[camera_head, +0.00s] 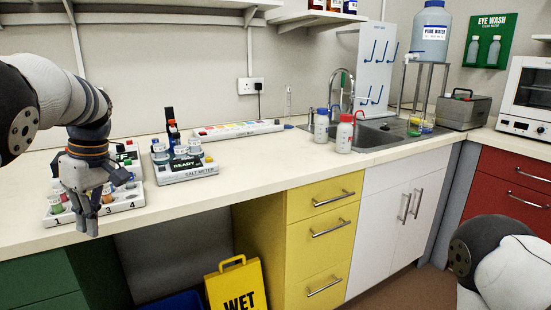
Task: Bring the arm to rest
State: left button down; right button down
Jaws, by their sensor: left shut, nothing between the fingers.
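My left arm comes in from the left edge. My left gripper (86,228) points down, its fingers together and empty, in front of a white numbered rack (124,197) at the left front of the bench. The gripper hides part of the rack; the numbers 1, 3 and 4 show, with small coloured vials in it. Of my right arm only a black and white link shows at the lower right corner; its gripper is out of the picture.
The salt meter (190,172) stands right of the rack, a coloured strip tray (238,130) behind it. Wash bottles (344,133) stand near the sink (378,135). The bench (265,160) middle is clear. A yellow wet-floor sign (235,285) stands below.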

pick_arm(q)
jog(key=s+d+f+m, duration=0.1)
jog(key=s+f+m, duration=0.1)
jog(key=s+f, duration=0.5)
jog(key=s+f+m, duration=0.2)
jog(key=f, duration=0.9)
jog(key=s+d+f+m, duration=0.1)
jog(key=s+f+m, duration=0.1)
jog(key=s+f, duration=0.45)
jog(key=s+d+f+m, duration=0.4)
jog(key=s+f, duration=0.5)
jog(key=s, duration=0.2)
jog(key=s+d+m+h, duration=0.1)
jog(key=s+d+m, duration=0.1)
jog(key=s, duration=0.5)
jog(key=s+d+r+m+h, duration=0.1)
jog(key=s+d+m, duration=0.2)
jog(key=s+d, duration=0.2)
jog(key=s, duration=0.3)
jog(key=shift+s+d+r+g, duration=0.15)
jog(key=shift+d+g, duration=0.15)
